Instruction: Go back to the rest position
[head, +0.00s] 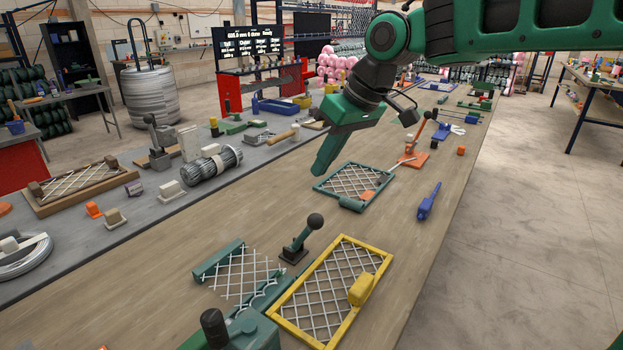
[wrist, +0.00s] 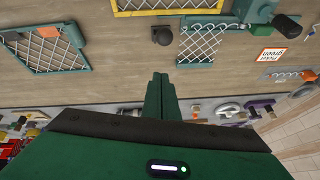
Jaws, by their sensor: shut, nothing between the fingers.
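My gripper (head: 322,160) is green and hangs above the wooden bench (head: 420,250), pointing down. It is shut with nothing between the fingers, and its closed fingers also show in the wrist view (wrist: 159,90). In the head view it is above the left side of a green-framed mesh panel (head: 352,188), apart from it. That panel shows at the upper left of the wrist view (wrist: 42,48). An orange piece (head: 367,195) lies at its edge.
A yellow-framed mesh (head: 330,290), a green mesh holder (head: 217,262) and a black-knobbed lever (head: 300,240) stand at the front. A blue tool (head: 428,202) lies right. Open floor (head: 530,220) lies right.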

